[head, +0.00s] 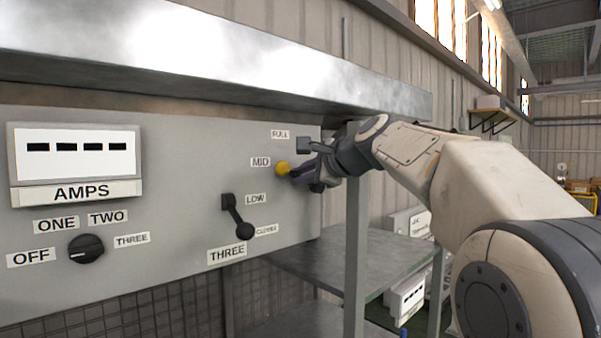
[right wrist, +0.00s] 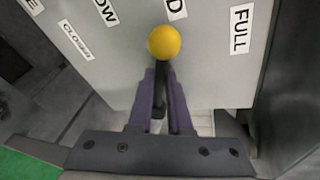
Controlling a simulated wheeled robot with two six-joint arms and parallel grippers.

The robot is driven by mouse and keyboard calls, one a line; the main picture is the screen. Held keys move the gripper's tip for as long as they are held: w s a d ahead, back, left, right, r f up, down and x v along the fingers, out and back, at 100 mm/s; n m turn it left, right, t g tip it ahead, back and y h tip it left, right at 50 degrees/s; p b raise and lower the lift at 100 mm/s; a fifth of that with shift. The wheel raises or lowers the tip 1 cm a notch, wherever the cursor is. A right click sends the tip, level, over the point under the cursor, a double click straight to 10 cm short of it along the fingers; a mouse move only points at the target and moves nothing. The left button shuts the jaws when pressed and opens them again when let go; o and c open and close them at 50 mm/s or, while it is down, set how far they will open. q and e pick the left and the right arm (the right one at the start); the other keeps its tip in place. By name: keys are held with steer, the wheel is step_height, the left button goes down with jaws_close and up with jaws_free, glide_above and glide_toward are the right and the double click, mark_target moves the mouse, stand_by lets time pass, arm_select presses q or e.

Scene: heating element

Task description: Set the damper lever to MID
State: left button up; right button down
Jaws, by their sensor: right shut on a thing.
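The damper lever has a yellow ball knob (head: 282,168) on a dark stem, at the right of the grey panel. Its knob lies beside the MID label (head: 260,161), below FULL (head: 280,134) and above LOW (head: 256,198). In the right wrist view the yellow knob (right wrist: 164,42) is just below the partly cut-off MID label (right wrist: 175,9). My right gripper (head: 303,172) is shut on the lever, its fingers on either side of the stem just behind the knob. The gripper hides part of the stem and the pivot in the head view. My left gripper is not in view.
A black rotary knob (head: 86,248) and an AMPS meter (head: 76,155) are farther left. A metal hood (head: 200,50) overhangs the panel. A shelf post (head: 355,260) stands right of it.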

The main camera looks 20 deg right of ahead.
steer(key=shift+r, duration=0.1)
stand_by(0.3)
steer(key=c, duration=0.8)
jaws_free()
steer(key=shift+c, duration=0.2)
steer(key=b+v, duration=0.4)
steer(key=v, duration=0.6)
steer(key=shift+s, duration=0.25)
